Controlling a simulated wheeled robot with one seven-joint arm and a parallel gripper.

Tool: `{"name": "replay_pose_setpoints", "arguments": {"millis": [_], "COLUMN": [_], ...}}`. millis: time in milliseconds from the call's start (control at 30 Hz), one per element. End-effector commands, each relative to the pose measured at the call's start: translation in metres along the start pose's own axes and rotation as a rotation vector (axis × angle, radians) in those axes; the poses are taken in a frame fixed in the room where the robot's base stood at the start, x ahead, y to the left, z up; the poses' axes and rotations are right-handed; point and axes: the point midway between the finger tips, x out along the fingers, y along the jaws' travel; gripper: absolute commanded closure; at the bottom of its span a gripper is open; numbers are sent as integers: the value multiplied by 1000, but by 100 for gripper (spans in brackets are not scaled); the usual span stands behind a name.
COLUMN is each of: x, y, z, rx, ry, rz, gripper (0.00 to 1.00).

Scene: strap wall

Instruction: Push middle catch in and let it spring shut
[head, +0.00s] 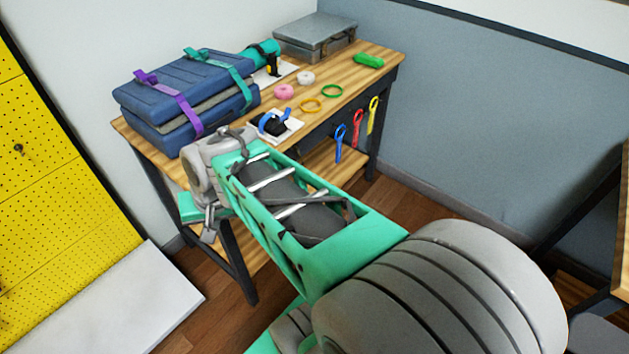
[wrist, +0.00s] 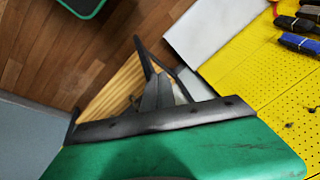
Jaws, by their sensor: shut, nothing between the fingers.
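I cannot make out for sure which part is the middle catch. A black buckle with a blue strap (head: 272,124) sits on a white plate at the table's front edge, and a black and yellow fitting (head: 272,66) stands on another white plate farther back. A grey case (head: 316,36) with a dark latch on its front lies at the back. My gripper (head: 210,230) hangs beside the table's front left edge, partly hidden by my arm. In the wrist view my gripper (wrist: 158,85) is shut and empty, and no catch shows at its fingers.
Blue folded packs (head: 185,90) with purple and teal straps lie on the table's left. Rings and tape rolls lie mid-table. Coloured straps (head: 357,127) hang from its edge. Rolled straps (wrist: 300,42) show in the wrist view.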

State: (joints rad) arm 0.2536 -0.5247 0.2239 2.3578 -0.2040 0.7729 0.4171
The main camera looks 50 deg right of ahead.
Motion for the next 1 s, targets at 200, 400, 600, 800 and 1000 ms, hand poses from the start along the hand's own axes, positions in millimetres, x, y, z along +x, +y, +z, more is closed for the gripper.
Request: {"name": "replay_pose_setpoints", "arguments": {"millis": [200, 400, 600, 800, 1000], "x": [72, 83, 73, 85, 104], "y": [102, 213, 260, 258, 250], "z": [-80, -114, -118, -125, -138], "rx": [1166, 2091, 2425, 2433, 2430], "ry": [7, -85, -182, -187, -186], "rz": [-274, -693, -935, -942, -940], "gripper": [100, 100, 100, 100, 100]}}
